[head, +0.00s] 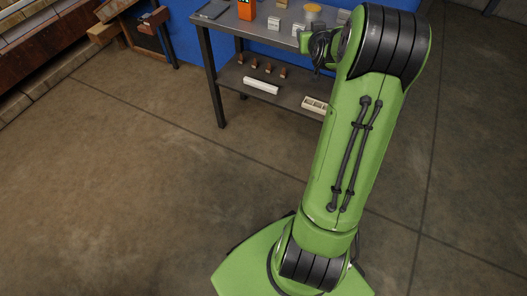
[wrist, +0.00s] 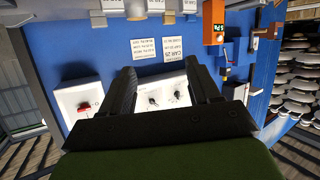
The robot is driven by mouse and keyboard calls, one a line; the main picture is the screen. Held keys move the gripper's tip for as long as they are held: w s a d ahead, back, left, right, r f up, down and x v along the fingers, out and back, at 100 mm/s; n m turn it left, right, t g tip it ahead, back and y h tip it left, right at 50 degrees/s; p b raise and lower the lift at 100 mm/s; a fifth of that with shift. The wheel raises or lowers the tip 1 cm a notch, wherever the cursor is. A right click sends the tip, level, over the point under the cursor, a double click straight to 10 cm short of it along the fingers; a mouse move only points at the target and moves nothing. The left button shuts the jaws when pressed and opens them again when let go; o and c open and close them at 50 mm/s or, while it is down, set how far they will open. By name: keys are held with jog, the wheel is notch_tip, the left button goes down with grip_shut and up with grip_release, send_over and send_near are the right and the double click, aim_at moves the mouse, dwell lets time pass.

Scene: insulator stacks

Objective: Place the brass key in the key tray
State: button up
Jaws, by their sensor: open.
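My gripper (wrist: 164,78) is open in the wrist view, its two black fingers apart with nothing held between them. It faces a blue panel (wrist: 92,62). A white plate (wrist: 165,92) with small dark knobs or keys sits on the panel, partly hidden by the fingers. I cannot make out the brass key for certain.
An orange device (head: 246,9), pale blocks (head: 273,23) and a yellow-topped round item (head: 313,10) stand on the bench. Its lower shelf holds a white bar (head: 261,86). A white box with a red handle (wrist: 84,107) is left of my fingers. The floor's left side is clear.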

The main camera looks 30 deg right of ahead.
jog(key=s+a+r+n+g+y, duration=0.1)
jog(key=s+a+r+y, duration=0.15)
jog(key=a, duration=0.55)
jog(key=s+a+r+n+g+y, duration=0.1)
jog(key=s+a+n, duration=0.15)
jog(key=a, duration=0.65)
jog(key=s+a+r+g+y, duration=0.1)
jog(key=s+a+r+y, duration=0.15)
jog(key=a, duration=0.55)
jog(key=s+a+f+n+g, duration=0.1)
jog(key=s+a, duration=0.4)
jog(key=s, duration=0.5)
jog(key=s+a+f+n+g+y, duration=0.1)
jog(key=s+a+f+g, duration=0.1)
jog(key=s+a, duration=0.4)
jog(key=s, duration=0.4)
jog(key=shift+s+f+y, duration=0.3)
jog(key=shift+s+f, duration=0.05)
jog(key=shift+f, duration=0.05)
notch_tip(320, 180, up, 14)
jog(key=p, duration=1.3)
jog(key=shift+f, duration=0.15)
